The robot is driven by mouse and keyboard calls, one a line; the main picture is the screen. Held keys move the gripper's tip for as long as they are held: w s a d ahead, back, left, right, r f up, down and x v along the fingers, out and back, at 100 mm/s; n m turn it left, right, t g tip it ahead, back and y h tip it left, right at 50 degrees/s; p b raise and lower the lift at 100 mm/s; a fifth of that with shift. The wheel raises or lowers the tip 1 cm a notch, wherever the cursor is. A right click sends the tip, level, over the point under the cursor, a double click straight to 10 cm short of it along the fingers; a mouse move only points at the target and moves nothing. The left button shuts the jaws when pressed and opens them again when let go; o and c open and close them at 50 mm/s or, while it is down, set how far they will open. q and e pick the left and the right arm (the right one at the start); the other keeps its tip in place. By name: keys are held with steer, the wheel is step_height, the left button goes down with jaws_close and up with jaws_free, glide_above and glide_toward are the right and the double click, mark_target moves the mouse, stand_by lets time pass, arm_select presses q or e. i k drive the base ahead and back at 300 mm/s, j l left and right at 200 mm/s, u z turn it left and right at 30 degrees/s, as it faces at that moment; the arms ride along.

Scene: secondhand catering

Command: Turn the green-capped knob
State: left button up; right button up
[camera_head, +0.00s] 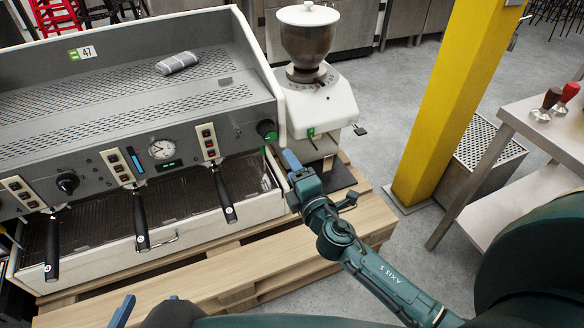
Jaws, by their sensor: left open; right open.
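The green-capped knob (267,130) is a black round knob with a green face at the right end of the grey espresso machine's front panel (230,145). My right gripper (291,162) is open, just below and right of the knob, with a visible gap between them. A blue finger points up toward the machine's right end; the other finger is hard to make out. My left gripper (122,311) is open at the bottom edge, far from the knob. Only a blue finger of it shows clearly, and the rest is cut off or hidden.
A white grinder (318,105) stands close behind my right gripper. Portafilter handles (224,195) hang from the machine, and another black knob (67,183) is at left. A wooden pallet (230,270) lies below. A yellow post (455,80) and a table (535,120) are at right.

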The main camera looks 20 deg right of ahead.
mark_target(265, 129)
steer(key=k, duration=1)
